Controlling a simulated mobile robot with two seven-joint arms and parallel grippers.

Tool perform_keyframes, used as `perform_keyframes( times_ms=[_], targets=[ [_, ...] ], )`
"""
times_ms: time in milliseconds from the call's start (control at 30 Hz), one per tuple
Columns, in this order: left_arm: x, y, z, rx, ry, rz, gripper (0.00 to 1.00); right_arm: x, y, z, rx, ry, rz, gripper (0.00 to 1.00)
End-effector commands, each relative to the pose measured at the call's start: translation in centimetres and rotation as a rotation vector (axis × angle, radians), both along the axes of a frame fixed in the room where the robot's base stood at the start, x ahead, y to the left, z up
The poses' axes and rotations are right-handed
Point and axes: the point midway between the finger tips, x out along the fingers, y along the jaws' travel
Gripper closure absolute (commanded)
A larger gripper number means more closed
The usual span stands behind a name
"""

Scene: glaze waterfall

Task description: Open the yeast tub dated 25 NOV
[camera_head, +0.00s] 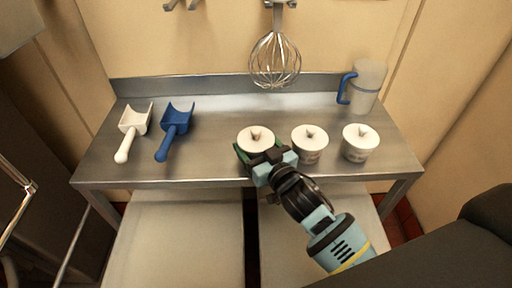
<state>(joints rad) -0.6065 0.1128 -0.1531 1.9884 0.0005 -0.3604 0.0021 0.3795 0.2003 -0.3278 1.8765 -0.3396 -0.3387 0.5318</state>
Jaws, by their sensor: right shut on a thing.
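Three small tubs with white lids and a raised tab on top stand in a row on the steel table (220,168). They are the left tub (254,138), the middle tub (310,150) and the right tub (360,148). Markings on the tub fronts are too small to read, so I cannot tell which is dated 25 NOV. My right gripper (260,156) is at the front of the left tub, shut on it below the lid, and hides most of its front. The left tub is upright with its lid on. My left gripper is not in view.
A white scoop (132,130) and a blue scoop (175,130) lie at the left of the table. A clear jug (367,88) with a blue handle stands at the back right. A whisk (274,62) hangs above the back edge. Pale bins (180,235) stand below.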

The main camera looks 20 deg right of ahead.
Motion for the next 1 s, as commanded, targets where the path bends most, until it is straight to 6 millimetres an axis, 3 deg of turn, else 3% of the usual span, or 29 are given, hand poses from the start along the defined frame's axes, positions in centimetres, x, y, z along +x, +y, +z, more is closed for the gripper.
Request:
perform_keyframes(
  times_ms=[267, 600, 867, 1000],
  targets=[
    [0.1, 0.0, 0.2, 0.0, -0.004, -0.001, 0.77, 0.0, 0.0, 0.9, -0.001, -0.002, 0.0, 0.49],
    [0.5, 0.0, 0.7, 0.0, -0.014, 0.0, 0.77, 0.0, 0.0, 3.9, 0.0, -0.004, 0.001, 0.49],
    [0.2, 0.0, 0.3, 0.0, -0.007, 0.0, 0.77, -3.1, 0.9, 3.7, 0.003, 0.002, 0.001, 0.49],
    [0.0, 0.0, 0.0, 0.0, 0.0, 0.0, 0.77, -6.1, 1.8, 3.9, 0.004, 0.004, 0.001, 0.49]
  ],
)
